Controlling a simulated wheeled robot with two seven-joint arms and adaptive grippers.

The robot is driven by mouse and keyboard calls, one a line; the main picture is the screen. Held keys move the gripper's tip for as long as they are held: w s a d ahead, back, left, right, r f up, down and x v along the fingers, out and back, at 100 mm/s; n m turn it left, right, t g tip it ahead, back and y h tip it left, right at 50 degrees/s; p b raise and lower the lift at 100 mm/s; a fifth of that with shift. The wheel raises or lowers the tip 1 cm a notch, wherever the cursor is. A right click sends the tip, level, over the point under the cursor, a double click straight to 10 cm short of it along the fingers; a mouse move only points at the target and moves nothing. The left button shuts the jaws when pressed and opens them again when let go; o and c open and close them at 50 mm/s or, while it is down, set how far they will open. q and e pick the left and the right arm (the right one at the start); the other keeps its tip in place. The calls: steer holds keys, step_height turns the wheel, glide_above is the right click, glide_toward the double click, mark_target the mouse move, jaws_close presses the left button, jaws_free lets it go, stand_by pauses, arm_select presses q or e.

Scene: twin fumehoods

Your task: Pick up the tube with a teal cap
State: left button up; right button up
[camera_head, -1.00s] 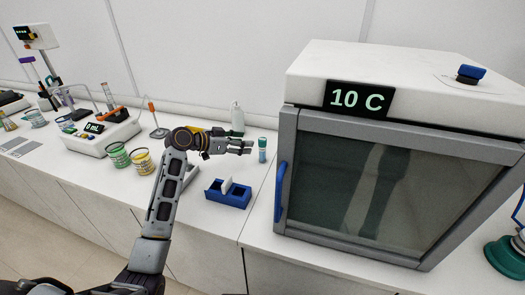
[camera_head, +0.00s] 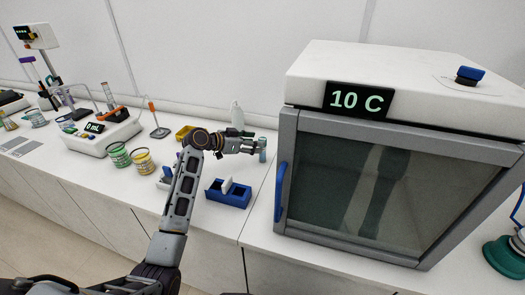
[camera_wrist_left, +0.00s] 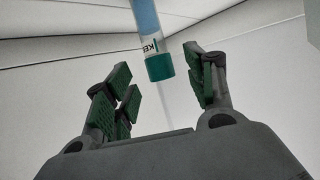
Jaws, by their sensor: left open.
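My left gripper (camera_head: 257,147) is at the tube. In the left wrist view its open fingers (camera_wrist_left: 157,74) lie on both sides of the cap, with gaps and no visible contact. My right gripper is not in view.
The box reading 10 C (camera_head: 400,110) stands close on the right. A blue holder (camera_head: 228,199) sits in front of the gripper. A white bottle (camera_head: 237,115) stands behind. Green (camera_head: 118,156) and yellow (camera_head: 143,162) beakers stand left of my arm.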

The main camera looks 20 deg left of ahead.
arm_select(q)
steer(key=shift+p+x, duration=0.3)
steer(key=shift+x, duration=1.9)
steer(key=shift+c, duration=0.4)
steer(key=c, duration=1)
steer(key=shift+r, duration=0.15)
steer(key=shift+r, duration=4.95)
